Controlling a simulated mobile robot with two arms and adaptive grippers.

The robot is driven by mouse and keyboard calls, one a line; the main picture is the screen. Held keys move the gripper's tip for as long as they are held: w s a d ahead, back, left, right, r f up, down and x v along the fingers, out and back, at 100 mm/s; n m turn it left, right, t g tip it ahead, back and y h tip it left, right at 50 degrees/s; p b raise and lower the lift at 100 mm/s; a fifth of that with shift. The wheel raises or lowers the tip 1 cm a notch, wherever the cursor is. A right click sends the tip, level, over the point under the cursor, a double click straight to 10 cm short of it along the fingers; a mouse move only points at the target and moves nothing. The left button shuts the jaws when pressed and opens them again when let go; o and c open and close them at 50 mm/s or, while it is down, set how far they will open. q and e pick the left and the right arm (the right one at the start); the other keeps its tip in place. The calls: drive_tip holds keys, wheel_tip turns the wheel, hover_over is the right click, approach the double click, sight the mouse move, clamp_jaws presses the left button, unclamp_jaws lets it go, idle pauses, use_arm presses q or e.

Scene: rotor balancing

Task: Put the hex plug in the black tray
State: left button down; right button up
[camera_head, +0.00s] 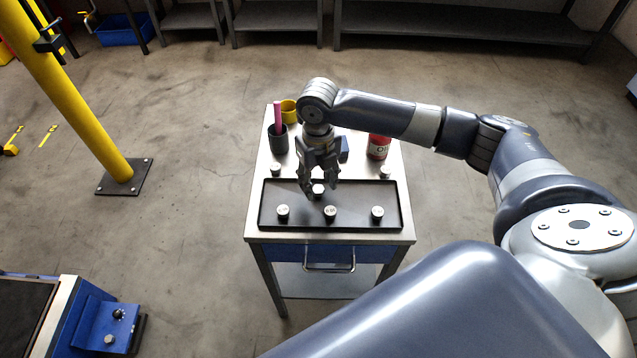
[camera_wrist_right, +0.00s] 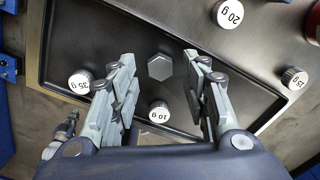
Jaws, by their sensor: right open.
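The hex plug (camera_wrist_right: 160,66) is a flat grey six-sided piece in the right wrist view. It lies on the floor of the black tray (camera_wrist_right: 85,28), between the spread fingers of my right gripper (camera_wrist_right: 158,62) as seen from the wrist. My right gripper (camera_head: 318,183) is open and points down over the rear part of the black tray (camera_head: 262,224) in the head view. A small light-topped piece shows at its fingertips there; I cannot tell which piece it is. No finger visibly grips the plug. My left gripper is not in view.
Round weights (camera_head: 330,213) stand along the tray's front part; two more stand behind it. A 10 g weight (camera_wrist_right: 159,111) is close to the fingers. A dark cup (camera_head: 278,143), yellow mug (camera_head: 289,110) and red can (camera_head: 379,147) stand at the cart's back.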

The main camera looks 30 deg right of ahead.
sight(318, 189)
wheel_tip(318, 189, up, 11)
drive_tip(key=shift+b, duration=0.45)
idle(0.3)
